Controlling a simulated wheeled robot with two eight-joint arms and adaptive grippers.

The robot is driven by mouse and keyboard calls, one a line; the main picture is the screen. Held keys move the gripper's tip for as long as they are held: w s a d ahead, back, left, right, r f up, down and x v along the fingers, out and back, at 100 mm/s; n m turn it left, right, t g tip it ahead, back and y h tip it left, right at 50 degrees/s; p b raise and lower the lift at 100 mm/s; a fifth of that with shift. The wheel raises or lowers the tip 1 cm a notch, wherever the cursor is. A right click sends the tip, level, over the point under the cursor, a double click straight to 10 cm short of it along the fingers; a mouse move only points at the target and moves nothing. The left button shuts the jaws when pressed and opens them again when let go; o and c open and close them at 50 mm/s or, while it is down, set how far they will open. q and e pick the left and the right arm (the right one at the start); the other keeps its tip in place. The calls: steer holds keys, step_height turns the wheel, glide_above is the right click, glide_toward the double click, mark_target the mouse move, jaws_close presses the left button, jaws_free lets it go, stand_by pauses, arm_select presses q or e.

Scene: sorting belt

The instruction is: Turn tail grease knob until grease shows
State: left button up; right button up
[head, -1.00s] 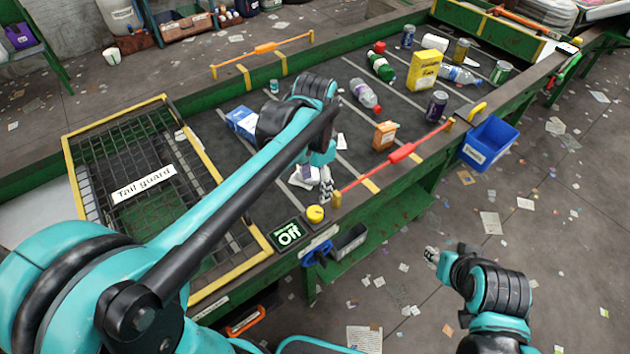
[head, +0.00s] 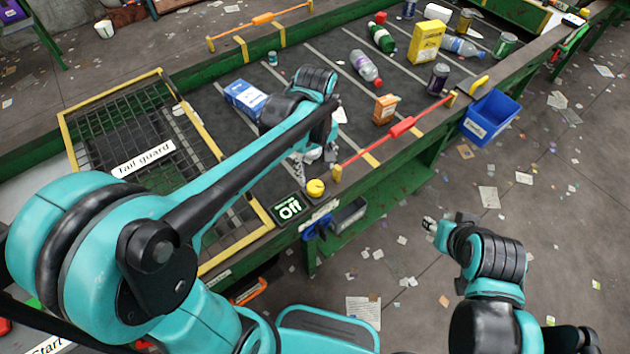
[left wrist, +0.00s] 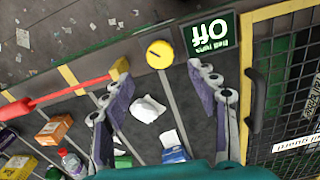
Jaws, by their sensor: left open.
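A yellow round knob (head: 315,188) sits on the near edge of the belt frame, beside a green-lit "Off" panel (head: 289,207). In the left wrist view the knob (left wrist: 159,53) shows a dark mark across its face. I cannot read a label naming it as the grease knob, and no grease shows on it. My left gripper (head: 315,165) is open above the belt, just behind the knob. In the left wrist view its fingers (left wrist: 163,78) are spread and empty, with the knob beyond and between their tips. My right gripper (head: 432,228) hangs over the floor, away from the belt.
The yellow-edged tail guard mesh (head: 213,145) lies left of the knob. A red bar (head: 401,127) runs along the near belt edge. A blue handle (head: 310,230) and dark box (head: 349,213) sit below the knob. Bottles and boxes lie on the belt; a blue bin (head: 488,118) hangs outside.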

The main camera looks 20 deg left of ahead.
mark_target(315, 186)
arm_select(q)
step_height(315, 186, down, 8)
steer(key=shift+r+b, duration=0.1)
steer(key=shift+b, duration=1.1)
steer(key=c, duration=1.2)
